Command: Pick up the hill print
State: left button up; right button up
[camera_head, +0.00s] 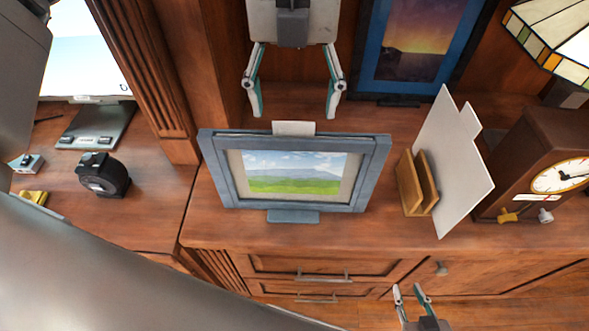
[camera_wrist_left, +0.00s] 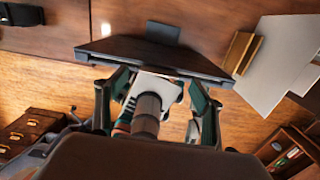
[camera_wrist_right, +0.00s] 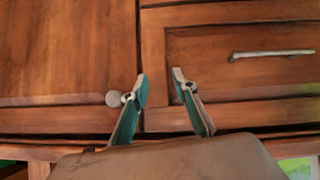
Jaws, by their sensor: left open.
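The hill print (camera_head: 290,172), a green hill and blue sky picture in a grey-blue frame, stands upright on a small base on the wood cabinet top. A small pale tab shows above its top edge. My left gripper (camera_head: 294,112) is open and empty, its fingers spread above and behind the frame's top edge. In the left wrist view the dark frame (camera_wrist_left: 150,57) lies just beyond the left fingertips (camera_wrist_left: 160,75), and its picture face is hidden. My right gripper (camera_head: 406,288) is open and empty, low in front of the cabinet; it also shows in the right wrist view (camera_wrist_right: 159,77).
A wooden holder (camera_head: 410,185) with a white board (camera_head: 450,165) stands right of the print, beside a clock (camera_head: 545,170). A blue-framed dusk picture (camera_head: 412,50) stands behind. A black tape measure (camera_head: 103,174) and a monitor (camera_head: 85,60) are at left.

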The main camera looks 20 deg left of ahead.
aim_at(294, 122)
pick_arm(q)
notch_tip(294, 122, down, 3)
jog(key=shift+s+f, duration=0.1)
jog(key=shift+f, duration=0.05)
jog(key=c, duration=1.2)
